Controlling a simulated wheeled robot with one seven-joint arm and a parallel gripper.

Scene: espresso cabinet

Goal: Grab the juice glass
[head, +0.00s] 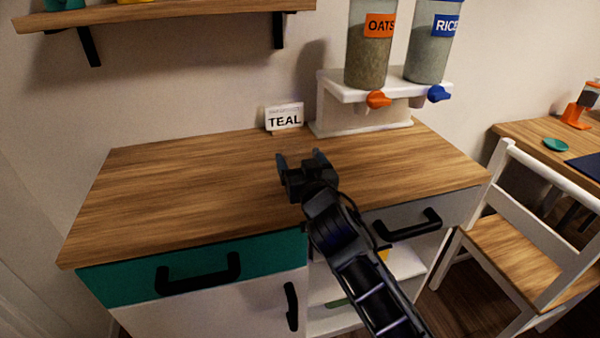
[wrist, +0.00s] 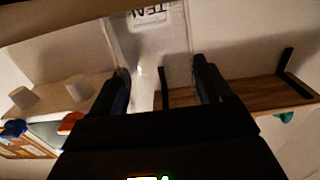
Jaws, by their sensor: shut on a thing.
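The juice glass (wrist: 147,45) is clear and see-through. It shows in the wrist view between the two fingers of my gripper (wrist: 160,90), with the fingers against its sides. In the head view my gripper (head: 303,162) is over the middle of the wooden counter top, in front of the TEAL card. The glass is too faint to make out there, and I cannot tell whether its base touches the counter.
A TEAL card (head: 284,117) stands at the counter's back edge. A white dispenser stand (head: 362,118) holds the oats (head: 369,50) and rice (head: 432,50) containers. The counter's left side (head: 150,195) is clear. A chair (head: 525,215) stands to the right.

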